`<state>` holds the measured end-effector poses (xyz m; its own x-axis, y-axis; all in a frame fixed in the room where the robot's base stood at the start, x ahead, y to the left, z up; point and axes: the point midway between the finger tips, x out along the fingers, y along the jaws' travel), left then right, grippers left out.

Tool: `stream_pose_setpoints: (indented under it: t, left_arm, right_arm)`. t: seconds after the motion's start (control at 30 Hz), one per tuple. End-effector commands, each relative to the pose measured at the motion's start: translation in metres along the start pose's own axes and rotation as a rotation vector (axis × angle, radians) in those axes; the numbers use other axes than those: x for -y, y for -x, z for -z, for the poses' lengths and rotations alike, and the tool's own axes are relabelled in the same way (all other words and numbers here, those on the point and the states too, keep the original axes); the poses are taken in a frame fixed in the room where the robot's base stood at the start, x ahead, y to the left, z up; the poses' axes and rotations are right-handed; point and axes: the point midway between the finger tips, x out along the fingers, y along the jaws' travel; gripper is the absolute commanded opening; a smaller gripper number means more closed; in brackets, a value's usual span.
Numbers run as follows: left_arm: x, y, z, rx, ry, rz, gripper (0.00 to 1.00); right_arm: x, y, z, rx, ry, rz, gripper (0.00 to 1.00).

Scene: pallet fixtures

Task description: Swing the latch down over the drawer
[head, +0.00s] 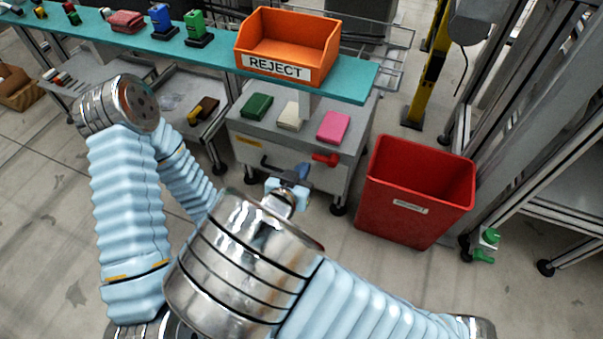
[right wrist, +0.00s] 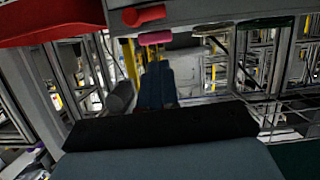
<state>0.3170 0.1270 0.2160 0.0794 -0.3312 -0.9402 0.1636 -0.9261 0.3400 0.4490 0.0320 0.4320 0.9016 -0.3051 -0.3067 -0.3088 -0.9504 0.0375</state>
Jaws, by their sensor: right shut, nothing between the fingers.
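The red latch (head: 327,159) sticks out at the front of the grey cart, near its upper right edge, and lies roughly level. It also shows at the top of the right wrist view (right wrist: 143,15). My left gripper is out of view.
Green, cream and pink blocks (head: 333,127) lie on the cart top (head: 365,112). A red bin (head: 412,205) stands close on the right. An orange REJECT tray (head: 290,45) sits on the teal shelf (head: 352,86) above. Metal framing (head: 540,140) stands further right.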

Motion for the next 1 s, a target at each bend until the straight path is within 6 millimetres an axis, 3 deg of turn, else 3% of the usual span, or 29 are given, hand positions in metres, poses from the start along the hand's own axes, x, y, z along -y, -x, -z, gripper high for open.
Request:
stream_pose_setpoints:
  t: [0.2, 0.3, 0.4, 0.6, 1.0]
  left_arm:
    - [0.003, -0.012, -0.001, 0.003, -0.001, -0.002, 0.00]
    - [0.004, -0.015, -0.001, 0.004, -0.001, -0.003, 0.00]
    - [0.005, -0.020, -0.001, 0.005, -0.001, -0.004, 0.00]
    - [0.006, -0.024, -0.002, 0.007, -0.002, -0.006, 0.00]
    - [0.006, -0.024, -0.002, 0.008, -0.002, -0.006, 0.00]
  right_arm:
    - [-0.001, -0.050, -0.003, -0.001, 0.001, -0.003, 0.00]
    - [-0.001, -0.070, -0.003, 0.000, 0.001, -0.003, 0.00]
    - [-0.001, -0.081, -0.016, 0.000, 0.004, -0.002, 0.00]
    - [0.000, -0.093, -0.027, 0.000, 0.002, 0.000, 0.00]
    - [0.000, -0.095, -0.029, 0.000, 0.000, 0.000, 0.00]
